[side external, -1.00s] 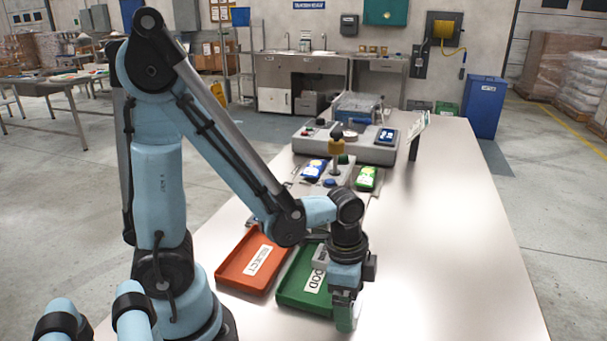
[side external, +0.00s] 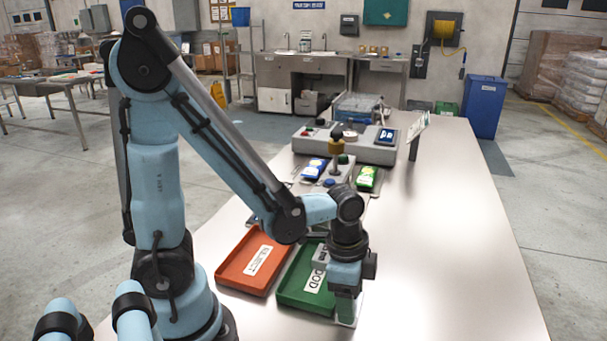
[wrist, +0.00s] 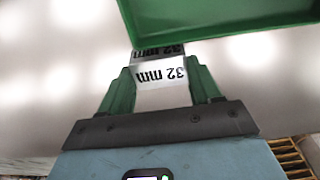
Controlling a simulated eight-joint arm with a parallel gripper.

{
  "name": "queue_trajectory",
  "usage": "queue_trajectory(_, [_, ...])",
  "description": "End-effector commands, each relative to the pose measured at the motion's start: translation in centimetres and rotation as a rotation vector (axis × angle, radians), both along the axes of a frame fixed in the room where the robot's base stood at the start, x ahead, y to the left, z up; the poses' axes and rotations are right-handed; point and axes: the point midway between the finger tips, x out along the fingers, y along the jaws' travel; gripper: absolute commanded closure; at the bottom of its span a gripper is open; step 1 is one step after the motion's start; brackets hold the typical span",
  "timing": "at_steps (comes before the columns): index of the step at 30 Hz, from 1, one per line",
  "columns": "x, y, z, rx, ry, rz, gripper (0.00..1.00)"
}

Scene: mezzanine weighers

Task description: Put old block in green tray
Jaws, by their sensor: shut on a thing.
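My gripper (wrist: 163,92) has green fingers shut on a pale grey block (wrist: 162,73) marked "32 mm" in the wrist view. Whether it is the old block cannot be told from its marking. In the side view my gripper (side external: 346,308) is low over the table, just right of the green tray. The green tray (side external: 290,297) has a white label, partly hidden by my arm. Its wall (wrist: 215,32) crosses the top of the wrist view, beyond the block. The held block is outside the tray.
A grey block (side external: 321,256) shows at the far part of the green tray. An orange tray (side external: 240,279) labelled "REJECT" stands left of it. Behind are a blue packet (side external: 314,169), a green packet (side external: 366,178) and a grey weighing unit (side external: 365,150). The right side of the table is clear.

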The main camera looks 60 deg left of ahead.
Motion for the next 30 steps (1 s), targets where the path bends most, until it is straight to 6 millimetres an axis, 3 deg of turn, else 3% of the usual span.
queue_trajectory(12, [-0.1,0.0,3.7,0.000,0.000,0.000,0.80])
queue_trajectory(30, [-6.4,-7.6,9.5,0.000,0.000,-0.007,0.80])
